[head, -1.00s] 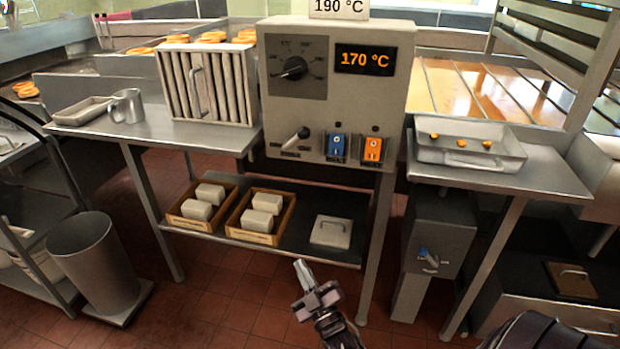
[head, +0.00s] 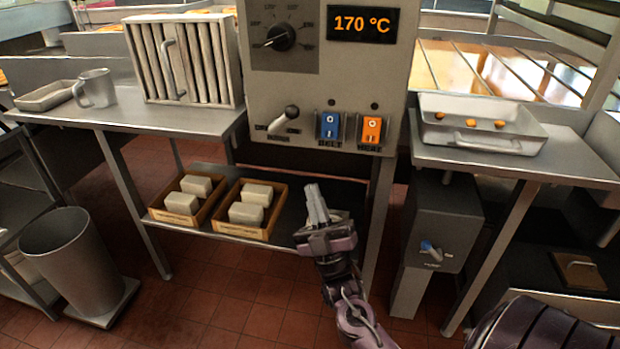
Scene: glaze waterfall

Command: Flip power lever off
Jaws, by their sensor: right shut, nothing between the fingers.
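The grey control panel (head: 350,80) stands upright at the centre, with an orange 170 °C display. A metal lever (head: 285,118) with a rounded end sits at its lower left, tilted up to the right; the small labels beside it are too blurred to read. A blue switch (head: 328,127) and an orange switch (head: 371,131) sit to its right. A second, blue-handled lever (head: 430,250) is on a dark grey box (head: 445,205) under the right table. My right gripper (head: 317,202) is shut and empty, pointing up, below the panel in the picture and apart from both levers. My left gripper is out of view.
A round dial (head: 281,38) is above the lever. Wooden crates (head: 236,230) with pale blocks sit on the low shelf. A slatted filter (head: 185,60) and mug (head: 95,88) stand on the left table; a tray (head: 485,125) is on the right table. A bin (head: 78,265) stands left.

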